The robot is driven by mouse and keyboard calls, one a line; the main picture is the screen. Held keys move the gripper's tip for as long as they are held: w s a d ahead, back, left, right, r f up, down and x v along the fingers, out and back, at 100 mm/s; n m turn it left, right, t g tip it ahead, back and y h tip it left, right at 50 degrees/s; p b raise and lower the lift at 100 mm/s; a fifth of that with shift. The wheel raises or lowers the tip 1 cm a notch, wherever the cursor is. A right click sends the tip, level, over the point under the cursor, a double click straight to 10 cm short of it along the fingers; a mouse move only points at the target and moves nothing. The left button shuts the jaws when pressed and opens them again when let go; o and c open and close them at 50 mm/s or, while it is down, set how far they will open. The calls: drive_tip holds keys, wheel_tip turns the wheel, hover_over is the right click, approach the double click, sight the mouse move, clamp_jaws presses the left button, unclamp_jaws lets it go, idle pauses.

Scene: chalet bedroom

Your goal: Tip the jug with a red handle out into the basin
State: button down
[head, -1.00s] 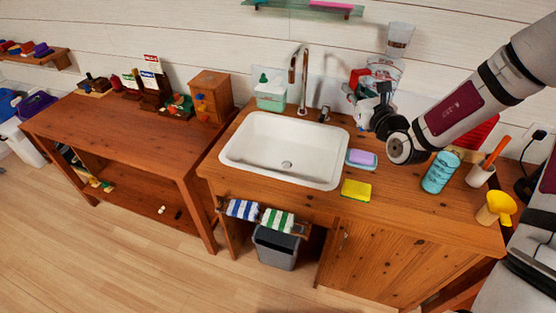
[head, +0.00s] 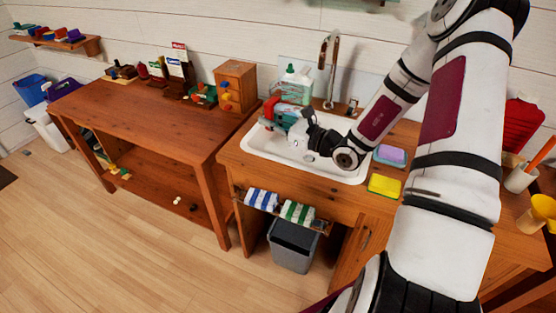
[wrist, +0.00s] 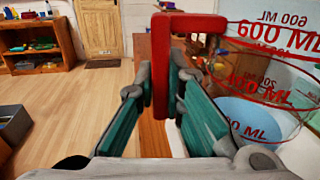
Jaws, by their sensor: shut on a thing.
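The clear jug (wrist: 265,105) with red millilitre marks fills the right of the wrist view, with pale blue liquid low inside. Its red handle (wrist: 188,65) stands between my gripper's teal finger pads (wrist: 170,95), which are shut on it. In the head view my gripper (head: 287,119) is over the back left part of the white basin (head: 262,148). Red of the handle (head: 270,106) shows by the fingers. The jug's clear body is hard to make out there, so its tilt cannot be told. My arm covers the basin's right side.
A soap bottle (head: 293,84) and the tap (head: 329,65) stand behind the basin. A purple soap (head: 390,154) in a dish and a yellow sponge (head: 384,186) lie right of it. A wooden table (head: 150,115) stands to the left.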

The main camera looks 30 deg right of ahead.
drive_tip(key=s+d+f+b, duration=0.1)
drive_tip(key=f, duration=0.2)
drive_tip(key=s+d+f+n+g+y+b, duration=0.1)
drive_tip(key=s+f, duration=0.1)
drive_tip(key=f, duration=0.1)
drive_tip(key=s+d+f+y+b, duration=0.1)
drive_tip(key=f+b, duration=0.1)
drive_tip(key=f, duration=0.1)
drive_tip(key=shift+s+f+g, duration=0.15)
drive_tip(key=shift+s+g, duration=0.15)
drive_tip(key=shift+s, duration=0.1)
drive_tip(key=shift+s+d+f+n+y, duration=0.15)
drive_tip(key=shift+s+f+n+y, duration=0.15)
drive_tip(key=shift+s, duration=0.2)
drive_tip(key=shift+d+r, duration=0.1)
